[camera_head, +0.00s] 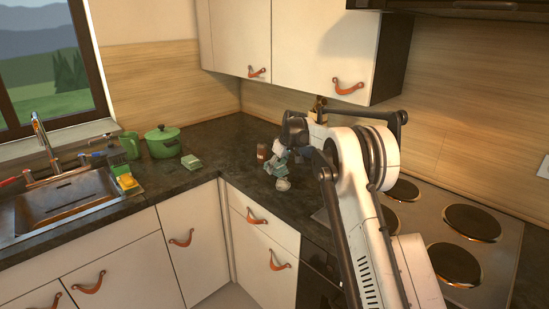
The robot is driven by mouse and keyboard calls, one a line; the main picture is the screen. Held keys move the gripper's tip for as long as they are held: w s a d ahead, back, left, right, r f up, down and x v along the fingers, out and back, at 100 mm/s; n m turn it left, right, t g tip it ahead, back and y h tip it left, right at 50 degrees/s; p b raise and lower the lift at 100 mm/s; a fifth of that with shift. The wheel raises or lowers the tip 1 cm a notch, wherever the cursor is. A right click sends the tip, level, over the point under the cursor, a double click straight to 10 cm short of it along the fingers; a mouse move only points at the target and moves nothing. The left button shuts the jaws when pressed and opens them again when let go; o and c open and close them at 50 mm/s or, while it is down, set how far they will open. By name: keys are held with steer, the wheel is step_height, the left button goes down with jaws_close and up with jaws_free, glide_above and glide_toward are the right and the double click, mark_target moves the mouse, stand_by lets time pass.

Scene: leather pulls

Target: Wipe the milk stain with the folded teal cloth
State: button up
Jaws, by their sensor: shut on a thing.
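My gripper (276,167) is low over the dark counter, left of the hob. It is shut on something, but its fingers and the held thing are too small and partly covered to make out. A small pale green-teal folded piece (191,161) lies on the counter beside the green pot, apart from my gripper; it looks like a folded cloth. A small whitish patch (283,184) shows just below my gripper. I cannot tell whether it is the milk stain or part of the gripper.
A brown jar (263,152) stands close behind my gripper. A green lidded pot (163,142), a green mug (130,146) and a yellow sponge (127,182) are near the sink (62,203). The hob (485,262) is at right. The counter (225,148) between pot and jar is clear.

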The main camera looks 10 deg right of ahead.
mark_target(277, 165)
steer(key=shift+r+p, duration=0.65)
steer(key=shift+r, duration=1.5)
